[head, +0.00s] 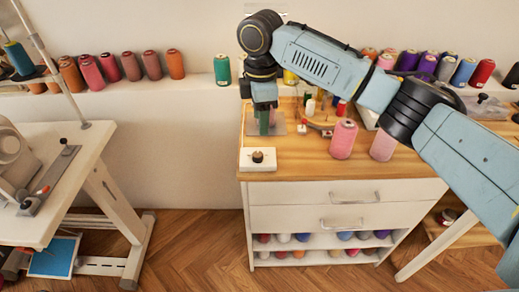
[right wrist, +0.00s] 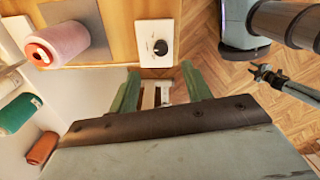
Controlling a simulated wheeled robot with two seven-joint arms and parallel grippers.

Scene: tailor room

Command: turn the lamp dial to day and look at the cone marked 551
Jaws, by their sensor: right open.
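The lamp dial is a black knob on a white box (head: 258,159) at the table's front left corner; it also shows in the right wrist view (right wrist: 158,43). My right gripper (head: 264,128) is open and empty, behind the box in the head view. Its two green fingers (right wrist: 161,76) stand apart below the box in the right wrist view, not touching the knob. A pink cone (right wrist: 58,42) stands on a grey mat (right wrist: 91,14) and is mostly hidden behind my gripper in the head view. No number 551 is legible. My left gripper (right wrist: 268,74) shows small, its jaws unclear.
Two pink cones (head: 342,139) (head: 383,145) stand on the wooden table (head: 300,165) right of the box. Several coloured cones line the wall ledge (head: 110,97). A sewing table (head: 70,185) stands left, with open floor (head: 190,235) between.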

